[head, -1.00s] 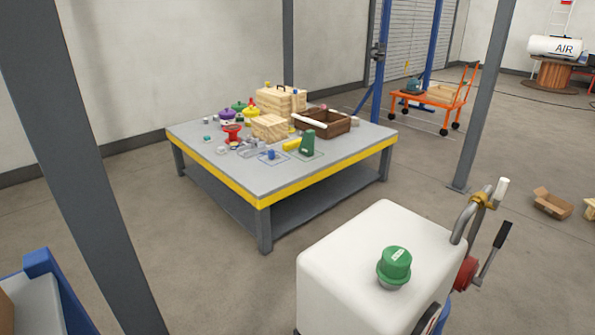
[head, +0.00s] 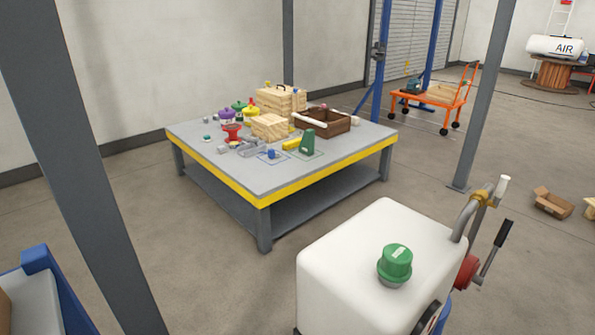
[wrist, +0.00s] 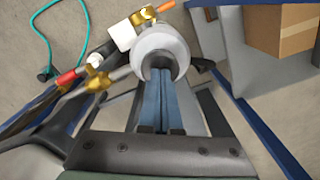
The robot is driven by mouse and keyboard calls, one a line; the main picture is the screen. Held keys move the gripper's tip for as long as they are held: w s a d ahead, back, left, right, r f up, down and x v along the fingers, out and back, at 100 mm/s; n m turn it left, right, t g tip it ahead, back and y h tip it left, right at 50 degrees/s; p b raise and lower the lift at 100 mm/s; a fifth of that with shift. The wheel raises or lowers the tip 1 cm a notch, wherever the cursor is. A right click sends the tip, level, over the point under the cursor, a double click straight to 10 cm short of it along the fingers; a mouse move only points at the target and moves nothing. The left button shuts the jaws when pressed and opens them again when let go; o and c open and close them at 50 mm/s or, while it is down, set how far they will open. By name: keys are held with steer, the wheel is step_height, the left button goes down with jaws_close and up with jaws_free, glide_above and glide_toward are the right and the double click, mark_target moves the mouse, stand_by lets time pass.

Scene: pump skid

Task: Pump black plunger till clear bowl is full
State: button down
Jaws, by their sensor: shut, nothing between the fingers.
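In the wrist view my gripper (wrist: 161,78) is shut and empty, its blue fingers together. The fingertips point at a pale grey round fitting (wrist: 178,42) with a dark centre, and overlap its lower opening. I cannot tell whether they touch it. The black plunger and the clear bowl cannot be made out with certainty; the fingers may hide part of them. Brass valves (wrist: 143,16) and a white block (wrist: 122,35) sit beside the round fitting. My gripper is not in the head view.
The head view shows a white tank (head: 340,250) with a green cap (head: 395,261) and a black-handled lever (head: 503,234) at its right. A cluttered grey table (head: 215,174) stands behind. In the wrist view, a blue-edged frame and a cardboard box (wrist: 281,30) are at right, a teal hose (wrist: 44,45) at left.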

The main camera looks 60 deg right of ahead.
steer(key=shift+f+b, duration=0.8)
steer(key=shift+f, duration=0.5)
steer(key=shift+r, duration=0.2)
steer(key=shift+r+p, duration=1.6)
steer(key=shift+p, duration=0.45)
steer(key=shift+f, duration=0.25)
